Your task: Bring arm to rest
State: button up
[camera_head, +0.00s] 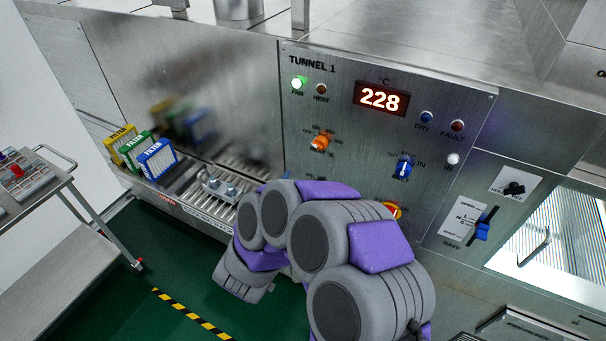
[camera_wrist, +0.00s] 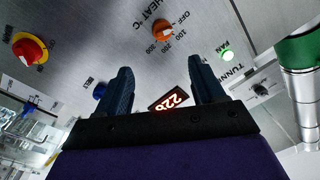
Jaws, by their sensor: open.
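My arm is folded in front of the machine in the head view, purple and grey, and hides the lower part of the panel. My gripper (camera_wrist: 158,88) shows in the wrist view with its two dark fingers apart and nothing between them. It faces the steel control panel (camera_head: 340,75), which carries the label TUNNEL 1. The panel's red display (camera_head: 381,99) reads 228. The fingers do not visibly touch any knob.
The panel has an orange knob (camera_head: 320,142), a blue knob (camera_head: 404,168) and a lit green lamp (camera_head: 299,83). A cart (camera_head: 62,182) stands far left. Green floor (camera_head: 110,270) is open at lower left.

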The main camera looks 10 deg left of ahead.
jog(key=shift+v, duration=0.9)
jog(key=w+a+n+g+y+b, duration=0.3)
jog(key=a+g+y, duration=0.1)
jog(key=y, duration=0.4)
jog(key=s+d+f+n+g+h+b, duration=0.1)
jog(key=s+d+n+g+b, duration=0.1)
jog(key=s+d+g, duration=0.3)
jog(key=s+d+f+n+g+b, duration=0.1)
jog(key=s+d+g, duration=0.4)
jog(key=s+d, duration=0.8)
jog(key=s+d+f+n+g+h+b, duration=0.1)
jog(key=s+d+n+g+b, duration=0.2)
jog(key=s+d, duration=0.6)
jog(key=s+n+g, duration=0.1)
jog(key=s+g, duration=0.1)
jog(key=s, duration=0.7)
jog(key=shift+s+d+f+g+h, duration=0.3)
jog(key=shift+d+f, duration=0.05)
jog(key=shift+f, duration=0.05)
